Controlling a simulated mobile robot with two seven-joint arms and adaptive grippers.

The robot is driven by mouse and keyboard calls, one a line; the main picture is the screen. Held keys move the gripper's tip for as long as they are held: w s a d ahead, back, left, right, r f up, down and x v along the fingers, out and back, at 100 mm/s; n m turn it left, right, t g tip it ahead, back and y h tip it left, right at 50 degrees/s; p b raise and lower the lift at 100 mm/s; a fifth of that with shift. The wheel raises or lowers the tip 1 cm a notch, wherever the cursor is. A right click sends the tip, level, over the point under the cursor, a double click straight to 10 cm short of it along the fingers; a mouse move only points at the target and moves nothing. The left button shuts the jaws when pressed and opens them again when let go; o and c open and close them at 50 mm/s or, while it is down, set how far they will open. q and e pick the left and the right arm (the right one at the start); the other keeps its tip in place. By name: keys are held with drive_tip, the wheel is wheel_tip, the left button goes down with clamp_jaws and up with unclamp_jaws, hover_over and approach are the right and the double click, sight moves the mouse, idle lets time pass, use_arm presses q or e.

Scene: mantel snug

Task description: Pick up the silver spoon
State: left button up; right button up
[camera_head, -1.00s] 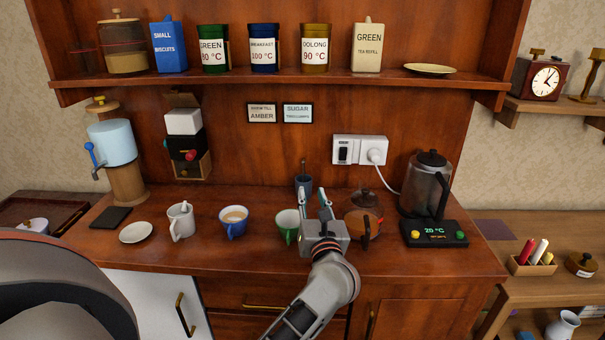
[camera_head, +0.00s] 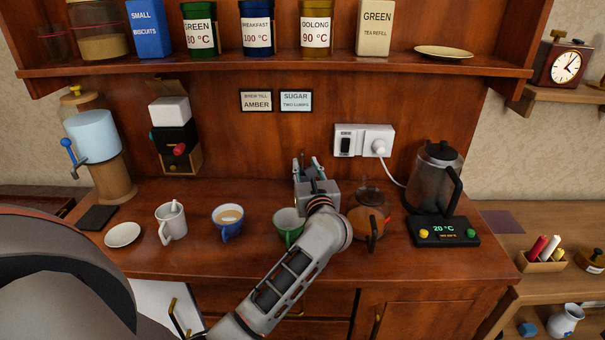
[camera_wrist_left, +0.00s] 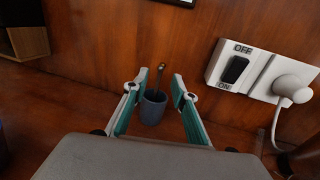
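The spoon (camera_wrist_left: 160,77) stands upright in a small blue-grey cup (camera_wrist_left: 153,107) at the back of the counter, its dark, thin handle rising above the rim in the left wrist view. My left gripper (camera_head: 308,162) is open, with its fingertips pointing toward the back panel. In the left wrist view its two teal-padded fingers (camera_wrist_left: 158,88) appear on either side of the cup and spoon, touching neither as far as I can tell. In the head view the gripper mostly hides the cup and spoon. My right gripper is not in view.
A green cup (camera_head: 288,226) and a glass teapot (camera_head: 366,221) stand close to my left arm. A blue cup (camera_head: 228,222), a white mug (camera_head: 171,223) and a kettle (camera_head: 434,178) are further out. A socket with a plug (camera_head: 364,141) is on the back panel.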

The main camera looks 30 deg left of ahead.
sight(303, 157)
use_arm(q)
drive_tip(key=shift+x, duration=1.25)
drive_tip(key=shift+w+a, duration=0.2)
drive_tip(key=shift+w, duration=0.05)
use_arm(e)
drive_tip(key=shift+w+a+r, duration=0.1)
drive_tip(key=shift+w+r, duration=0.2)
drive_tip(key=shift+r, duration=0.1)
use_arm(q)
drive_tip(key=shift+c, duration=0.4)
clamp_jaws()
